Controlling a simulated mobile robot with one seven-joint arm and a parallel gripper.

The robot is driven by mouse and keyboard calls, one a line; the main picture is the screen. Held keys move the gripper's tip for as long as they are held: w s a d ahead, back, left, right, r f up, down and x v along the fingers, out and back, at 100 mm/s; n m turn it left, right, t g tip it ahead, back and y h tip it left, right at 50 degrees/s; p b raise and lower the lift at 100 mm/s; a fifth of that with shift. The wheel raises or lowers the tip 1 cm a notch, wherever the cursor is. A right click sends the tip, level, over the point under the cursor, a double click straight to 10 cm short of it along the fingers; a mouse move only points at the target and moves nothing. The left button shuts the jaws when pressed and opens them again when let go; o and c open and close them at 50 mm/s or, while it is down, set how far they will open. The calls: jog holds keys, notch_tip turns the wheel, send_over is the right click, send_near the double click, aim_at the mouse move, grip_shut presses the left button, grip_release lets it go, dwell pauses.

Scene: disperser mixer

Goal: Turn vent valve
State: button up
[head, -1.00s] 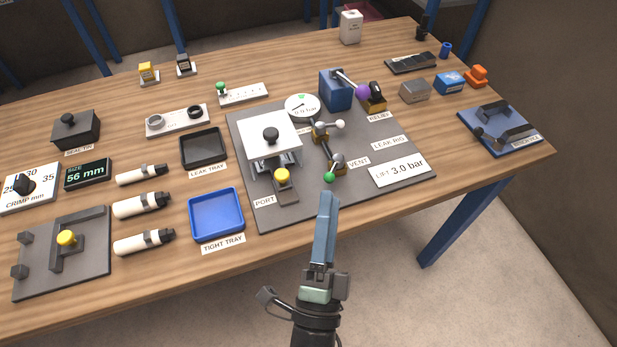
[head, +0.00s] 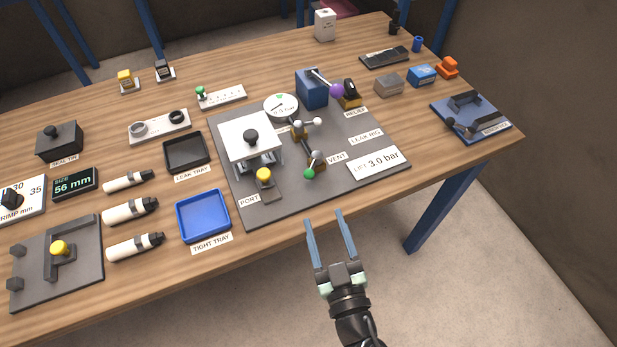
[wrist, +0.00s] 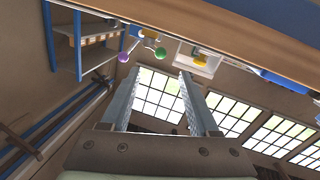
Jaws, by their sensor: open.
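The vent valve (head: 313,160) stands on the dark leak rig board, just left of the VENT label (head: 336,157). Its lever ends in a green ball (head: 309,174) that points toward the front edge. The green ball also shows in the wrist view (wrist: 160,52), above and beyond my fingers. My gripper (head: 329,216) is open and empty, in front of the table's front edge and short of the valve. Its two blue fingers are apart and touch nothing. In the wrist view my gripper (wrist: 158,75) points up past the table edge.
The leak rig board (head: 290,205) also carries a white clamp housing (head: 250,128), a gauge (head: 281,105), a second valve with a white ball (head: 317,121) and a purple-ball lever (head: 337,90). A blue tray (head: 203,216) lies to the left. The space before the table is clear.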

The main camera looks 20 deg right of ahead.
aim_at(313, 165)
jog(key=w, duration=0.3)
jog(key=w+d, duration=0.1)
jog(key=w, duration=0.3)
jog(key=w+b, duration=0.1)
jog(key=w, duration=0.2)
jog(key=shift+w+d, duration=0.3)
jog(key=shift+w, duration=0.05)
